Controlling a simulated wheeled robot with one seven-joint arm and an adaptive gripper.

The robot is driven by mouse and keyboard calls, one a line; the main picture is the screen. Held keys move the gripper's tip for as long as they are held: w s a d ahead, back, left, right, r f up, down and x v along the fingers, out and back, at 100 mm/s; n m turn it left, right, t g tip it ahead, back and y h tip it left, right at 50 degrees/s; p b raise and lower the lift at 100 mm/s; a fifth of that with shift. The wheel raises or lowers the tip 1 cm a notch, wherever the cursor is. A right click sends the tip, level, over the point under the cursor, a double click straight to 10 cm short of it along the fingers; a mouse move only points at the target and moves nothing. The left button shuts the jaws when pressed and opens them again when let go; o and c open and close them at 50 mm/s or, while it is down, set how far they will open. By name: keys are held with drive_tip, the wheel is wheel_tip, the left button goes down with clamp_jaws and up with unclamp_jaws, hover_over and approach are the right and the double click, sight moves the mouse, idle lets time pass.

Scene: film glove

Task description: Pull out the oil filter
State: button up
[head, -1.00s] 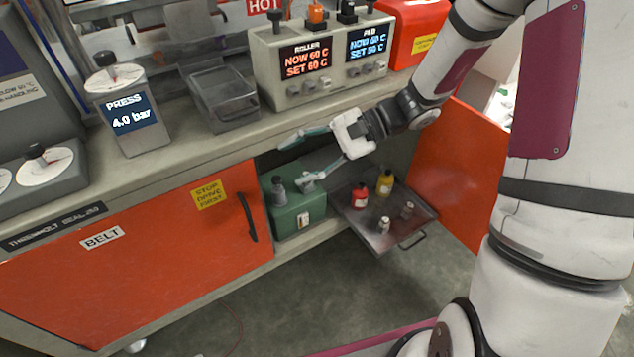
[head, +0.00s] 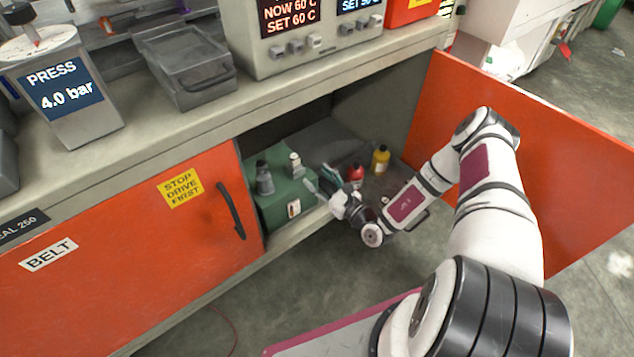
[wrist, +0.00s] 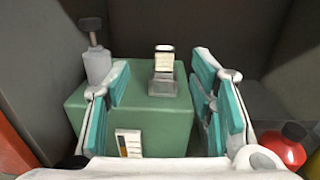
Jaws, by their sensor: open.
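The green box (head: 282,208), an oil tank by its look, stands in the open cabinet bay; it also shows in the wrist view (wrist: 180,135). A small part with a pale ribbed top and grey base (head: 295,164), which looks like the oil filter, stands upright on it. In the wrist view this filter (wrist: 164,68) stands between and beyond the two teal fingers, apart from both. My gripper (head: 322,181) is open and empty, low at the right front of the box. The wrist view shows its fingers (wrist: 161,85) spread wide.
A grey capped neck (head: 264,180) rises from the box's left side, close to my left finger in the wrist view. A red bottle (head: 355,174) and a yellow bottle (head: 380,159) stand to the right. The orange door (head: 530,150) is open at the right; the worktop overhangs the bay.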

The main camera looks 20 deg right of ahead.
sight(297, 159)
drive_tip(key=shift+m+h, duration=0.3)
drive_tip(key=b+x, duration=0.1)
drive_tip(key=x, duration=0.3)
drive_tip(key=f+b+x, duration=0.1)
drive_tip(key=x, duration=0.4)
drive_tip(key=b+x, duration=0.1)
drive_tip(key=x, duration=0.3)
drive_tip(key=shift+w+f+b, duration=0.25)
drive_tip(key=shift+w+b, duration=0.1)
clamp_jaws()
